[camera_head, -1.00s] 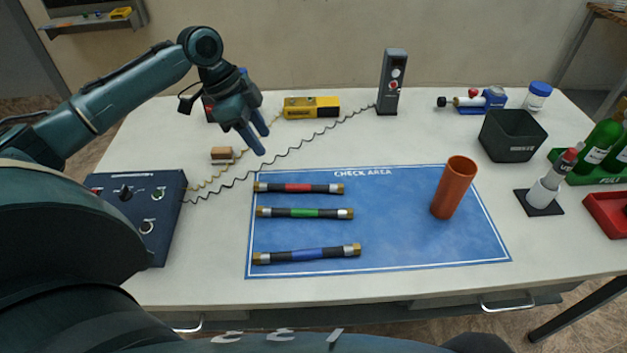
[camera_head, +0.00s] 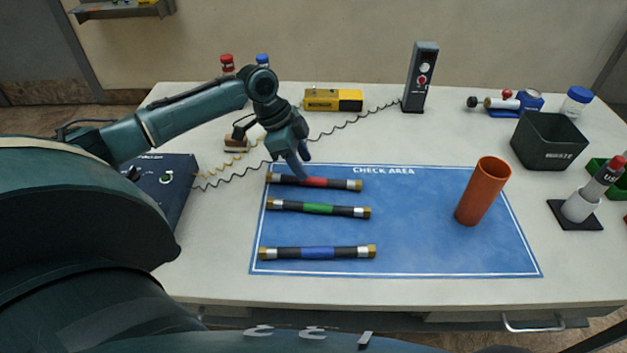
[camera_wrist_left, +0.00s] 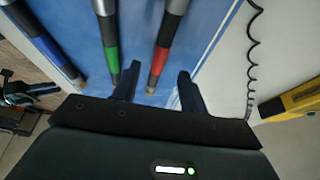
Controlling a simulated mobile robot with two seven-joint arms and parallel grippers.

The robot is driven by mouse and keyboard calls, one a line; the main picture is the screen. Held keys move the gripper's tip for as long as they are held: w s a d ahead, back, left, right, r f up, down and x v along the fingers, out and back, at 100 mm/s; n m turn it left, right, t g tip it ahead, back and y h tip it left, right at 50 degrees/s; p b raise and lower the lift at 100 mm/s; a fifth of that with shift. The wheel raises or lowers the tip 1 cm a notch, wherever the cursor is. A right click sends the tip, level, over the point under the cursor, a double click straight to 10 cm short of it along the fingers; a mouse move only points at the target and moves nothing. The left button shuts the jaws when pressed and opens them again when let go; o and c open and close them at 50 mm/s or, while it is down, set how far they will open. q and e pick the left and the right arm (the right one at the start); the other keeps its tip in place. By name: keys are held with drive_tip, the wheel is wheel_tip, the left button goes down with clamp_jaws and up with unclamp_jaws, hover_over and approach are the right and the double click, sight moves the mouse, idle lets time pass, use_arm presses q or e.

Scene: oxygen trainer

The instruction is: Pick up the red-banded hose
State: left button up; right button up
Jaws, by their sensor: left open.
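The red-banded hose (camera_head: 320,182) lies flat across the top of the blue check-area mat (camera_head: 430,250), with brass ends. My left gripper (camera_head: 303,176) is above its red band, with the fingers pointing down. In the left wrist view the red-banded hose (camera_wrist_left: 163,58) runs toward the gap between the two spread fingers of my left gripper (camera_wrist_left: 158,84). The gripper is open and empty. Whether the fingertips reach down beside the hose cannot be told. My right gripper is not in view.
A green-banded hose (camera_head: 320,208) and a blue-banded hose (camera_head: 318,252) lie parallel on the mat. An orange cylinder (camera_head: 482,192) stands on its right part. A coiled black cord (camera_head: 350,127) runs behind the hoses. The mat's middle right is free.

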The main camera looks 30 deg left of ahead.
sight(312, 178)
use_arm(q)
drive_tip(key=x, duration=0.4)
drive_tip(key=shift+w+d+f, duration=0.1)
drive_tip(key=shift+d+f, duration=0.05)
drive_tip(key=shift+f, duration=0.1)
drive_tip(key=shift+c, duration=0.5)
clamp_jaws()
drive_tip(key=shift+r, duration=0.1)
